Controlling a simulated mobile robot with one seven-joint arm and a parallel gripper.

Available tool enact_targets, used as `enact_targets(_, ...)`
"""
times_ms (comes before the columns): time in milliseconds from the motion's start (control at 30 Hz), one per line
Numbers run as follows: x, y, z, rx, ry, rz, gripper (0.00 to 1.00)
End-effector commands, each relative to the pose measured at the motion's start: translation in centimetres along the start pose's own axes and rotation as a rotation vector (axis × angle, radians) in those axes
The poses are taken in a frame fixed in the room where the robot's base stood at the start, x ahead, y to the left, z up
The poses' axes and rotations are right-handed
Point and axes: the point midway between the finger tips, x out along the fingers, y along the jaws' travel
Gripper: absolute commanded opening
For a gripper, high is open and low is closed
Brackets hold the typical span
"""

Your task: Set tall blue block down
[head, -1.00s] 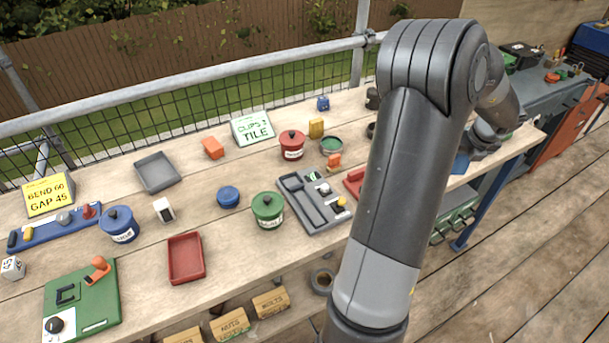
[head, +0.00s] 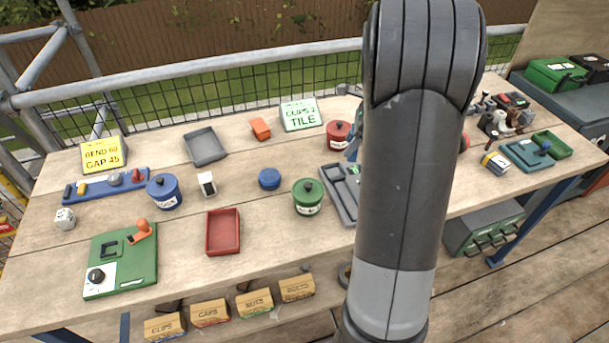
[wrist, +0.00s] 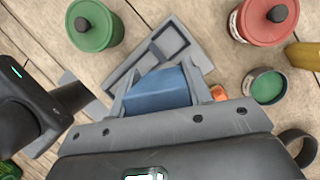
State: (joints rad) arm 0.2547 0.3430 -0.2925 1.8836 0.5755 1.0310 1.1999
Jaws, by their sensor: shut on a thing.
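In the wrist view my gripper (wrist: 158,94) is shut on the tall blue block (wrist: 158,88), which sits between the two grey fingers. The block is over or just in front of the grey compartment tray (wrist: 167,39); I cannot tell whether it touches anything below. In the head view my arm hides the gripper and most of the tray, whose left part (head: 339,199) still shows.
The green pot (head: 308,197) and the red pot (head: 338,134) stand close by the tray. A small green open tin (wrist: 268,86) and an orange piece (wrist: 218,93) are near the gripper. A red tray (head: 223,232) lies left, with bare wood around it.

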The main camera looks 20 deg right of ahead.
Motion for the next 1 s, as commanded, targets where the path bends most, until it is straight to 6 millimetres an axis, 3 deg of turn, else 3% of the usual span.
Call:
enact_targets(233, 2.0, 0.8, 3.1, -0.095, -0.004, 0.037, 0.23)
enact_targets(500, 7.7, -0.1, 7.2, -0.094, -0.004, 0.038, 0.23)
enact_targets(700, 10.8, -0.7, 9.5, -0.092, -0.004, 0.036, 0.23)
enact_targets(1000, 13.0, -0.9, 9.5, -0.088, -0.003, 0.036, 0.23)
